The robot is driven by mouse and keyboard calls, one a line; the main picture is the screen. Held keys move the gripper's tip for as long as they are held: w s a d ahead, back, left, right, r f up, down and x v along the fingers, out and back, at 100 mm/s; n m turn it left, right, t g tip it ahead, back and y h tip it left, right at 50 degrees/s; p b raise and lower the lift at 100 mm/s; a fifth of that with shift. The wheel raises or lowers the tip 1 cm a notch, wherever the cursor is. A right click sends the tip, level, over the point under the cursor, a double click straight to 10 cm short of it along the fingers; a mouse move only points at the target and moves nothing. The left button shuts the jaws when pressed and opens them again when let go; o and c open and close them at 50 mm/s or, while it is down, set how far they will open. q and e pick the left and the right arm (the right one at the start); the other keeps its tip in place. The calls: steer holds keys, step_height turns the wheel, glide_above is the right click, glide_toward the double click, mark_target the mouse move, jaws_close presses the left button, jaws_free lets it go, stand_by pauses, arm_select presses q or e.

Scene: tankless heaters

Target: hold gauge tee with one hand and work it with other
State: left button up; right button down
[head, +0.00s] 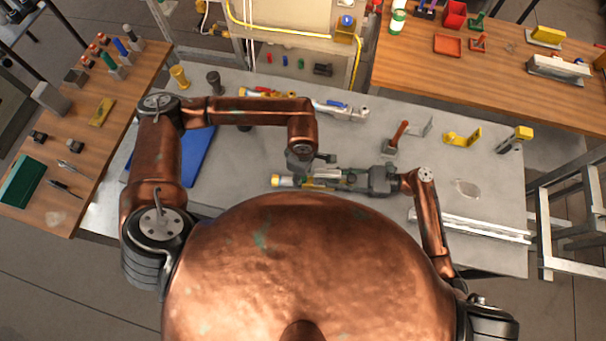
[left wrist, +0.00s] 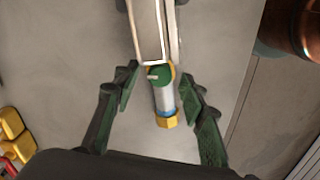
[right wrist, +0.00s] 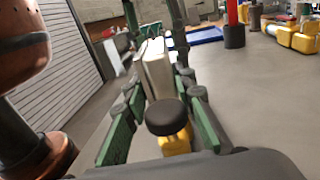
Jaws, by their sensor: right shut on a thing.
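What looks like the gauge tee (head: 287,181) lies across the middle of the grey bench in the head view, with a yellow left end; my copper body stands close below it. My right gripper (head: 352,180) comes from the right and is shut on it. In the right wrist view a pale block (right wrist: 157,68) lies between the green fingers (right wrist: 155,85), with a black round cap and yellow part nearer the palm. My left gripper (head: 305,164) is above the tee. In the left wrist view its open fingers (left wrist: 158,80) straddle a silver cylinder (left wrist: 163,98) with yellow ends, with gaps beside it.
Another pipe fitting with a blue handle (head: 340,110) lies behind. A red-handled tool (head: 396,137) and yellow bracket (head: 463,138) stand to the right. White rails (head: 475,227) lie near the right front edge. A blue mat (head: 197,158) lies partly behind my left arm.

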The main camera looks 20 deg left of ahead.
steer(key=shift+f, duration=0.1)
arm_select(q)
step_height(320, 180, up, 11)
steer(key=shift+r, duration=0.15)
stand_by(0.3)
arm_select(e)
steer(key=c, duration=1.5)
jaws_free()
